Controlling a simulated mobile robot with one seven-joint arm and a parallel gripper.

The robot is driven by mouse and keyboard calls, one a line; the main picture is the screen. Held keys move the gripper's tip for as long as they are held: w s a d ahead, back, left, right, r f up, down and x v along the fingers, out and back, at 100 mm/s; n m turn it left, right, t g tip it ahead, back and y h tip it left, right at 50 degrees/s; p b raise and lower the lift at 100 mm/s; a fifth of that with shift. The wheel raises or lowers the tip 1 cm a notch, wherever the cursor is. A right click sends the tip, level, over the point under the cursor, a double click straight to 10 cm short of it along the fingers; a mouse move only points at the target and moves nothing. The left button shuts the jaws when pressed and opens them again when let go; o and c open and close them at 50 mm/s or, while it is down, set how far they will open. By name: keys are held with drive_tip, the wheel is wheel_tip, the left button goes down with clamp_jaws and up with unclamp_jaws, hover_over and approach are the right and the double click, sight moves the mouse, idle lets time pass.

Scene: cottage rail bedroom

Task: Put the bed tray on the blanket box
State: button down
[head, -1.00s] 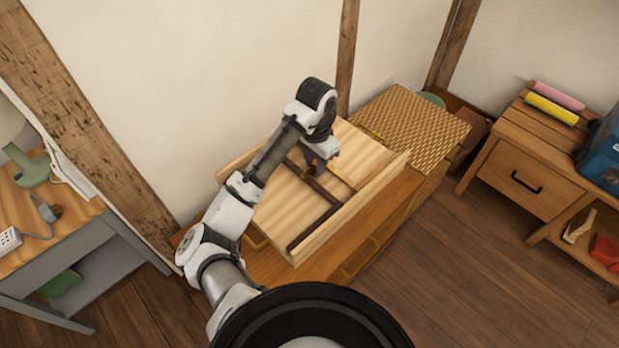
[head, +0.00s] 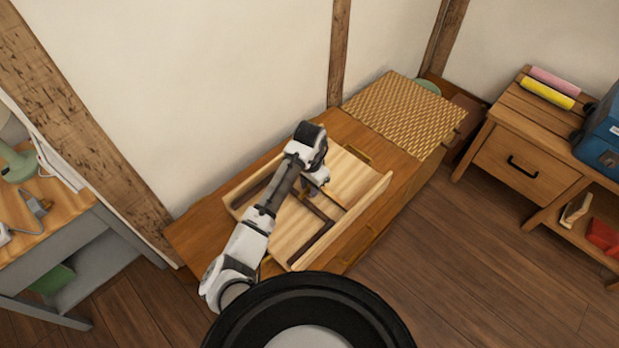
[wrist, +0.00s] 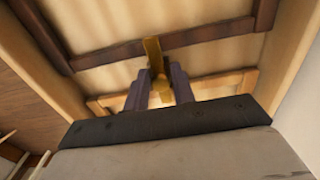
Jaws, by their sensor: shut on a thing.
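The bed tray (head: 345,190) is pale wood with raised side walls and dark strips across the face that shows. It lies roughly level over the middle of the long brown blanket box (head: 205,228); I cannot tell whether it touches the lid. My gripper (head: 312,188) is above the middle of the tray. In the wrist view my gripper (wrist: 163,88) is shut on a small brass-coloured part of the tray, beside a dark crossbar (wrist: 200,36). My arm hides part of the tray's left half.
A woven panel (head: 405,113) covers the box's right end, close to the tray. The wall is behind the box. A desk (head: 70,215) stands at left and a wooden drawer unit (head: 530,165) at right. Open floor (head: 440,265) lies in front.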

drive_tip(key=shift+f, duration=0.8)
drive_tip(key=c, duration=1.2)
unclamp_jaws()
drive_tip(key=shift+f, duration=0.15)
drive_tip(key=shift+o, duration=0.2)
wheel_tip(320, 180, up, 12)
